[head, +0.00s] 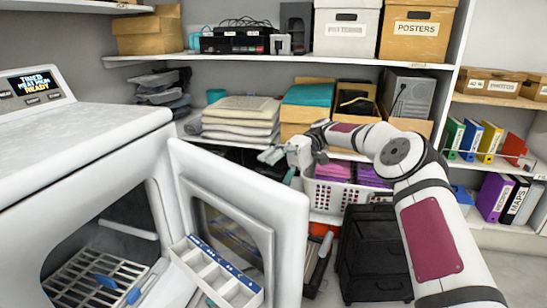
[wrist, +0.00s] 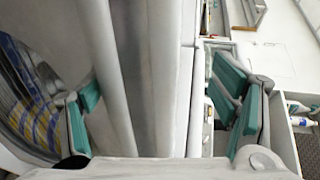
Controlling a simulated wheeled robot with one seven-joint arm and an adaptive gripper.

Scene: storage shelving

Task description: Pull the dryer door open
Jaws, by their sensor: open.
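The dryer (head: 75,135) is white and stands at the left in the head view. Its door (head: 288,215) stands well open, swung out to the right, with the dark opening visible. My gripper (head: 284,160) is at the door's far upper edge, its lower parts partly hidden behind the door. In the wrist view the teal fingers of my gripper (wrist: 160,95) are spread apart, with the pale door edge (wrist: 150,60) between them. I cannot tell whether either finger touches the door.
A white compartment tray (head: 222,278) projects from the inside of the door. A rack (head: 90,280) lies in the dryer. Floor shows at the lower right.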

